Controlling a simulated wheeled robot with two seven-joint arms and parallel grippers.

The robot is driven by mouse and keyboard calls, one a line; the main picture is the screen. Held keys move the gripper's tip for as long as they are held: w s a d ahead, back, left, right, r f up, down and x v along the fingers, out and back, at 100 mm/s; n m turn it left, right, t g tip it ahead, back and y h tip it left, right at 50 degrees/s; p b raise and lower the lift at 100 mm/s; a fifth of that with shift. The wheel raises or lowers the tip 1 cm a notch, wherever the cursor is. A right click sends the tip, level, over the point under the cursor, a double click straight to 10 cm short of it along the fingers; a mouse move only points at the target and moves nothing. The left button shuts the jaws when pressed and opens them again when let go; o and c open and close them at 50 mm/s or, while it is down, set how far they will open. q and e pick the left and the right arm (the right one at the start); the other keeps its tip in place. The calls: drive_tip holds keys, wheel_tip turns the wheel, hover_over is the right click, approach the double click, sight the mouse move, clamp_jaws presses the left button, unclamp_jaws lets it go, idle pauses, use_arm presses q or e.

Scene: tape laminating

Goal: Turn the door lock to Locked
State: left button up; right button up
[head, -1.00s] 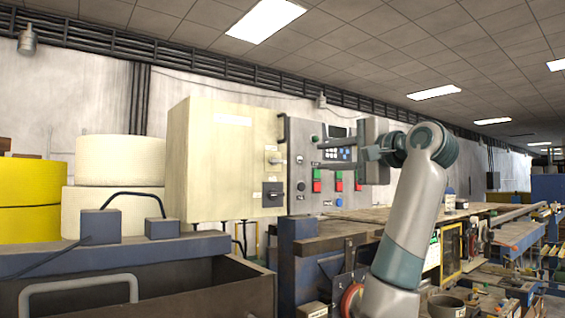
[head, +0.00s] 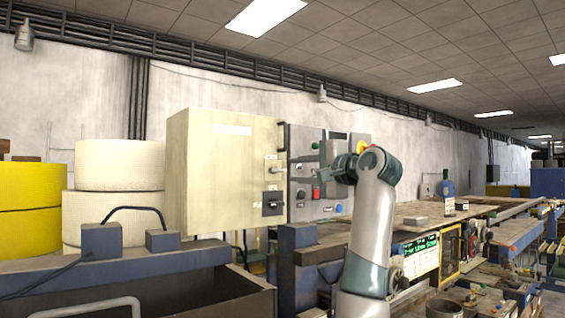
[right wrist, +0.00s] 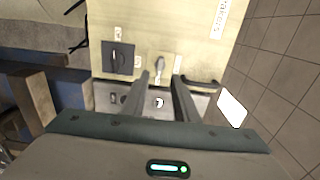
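A cream cabinet (head: 215,165) stands at the centre left, with a small silver lever lock (head: 274,171) on its right-hand face. A black rotary switch (head: 272,204) sits below the lever. My right gripper (head: 297,169) is open and level with the lever, its fingers pointing at it. In the right wrist view my gripper (right wrist: 162,76) has its two fingers apart. The lever (right wrist: 160,66) shows between and just beyond the fingertips; contact cannot be told. The black switch (right wrist: 118,58) lies left of them there. The lock's labels are too small to read. My left gripper is out of view.
A black door handle (right wrist: 203,84) is close to the right finger in the right wrist view. A grey control panel (head: 330,192) with buttons stands beside the cabinet. White rolls (head: 118,165) stand left of it, and a workbench (head: 420,215) is at the right.

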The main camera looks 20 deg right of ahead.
sight(278, 170)
drive_tip(key=shift+p+x, duration=1.55)
drive_tip(key=shift+x, duration=1.9)
drive_tip(key=shift+f, duration=0.1)
clamp_jaws()
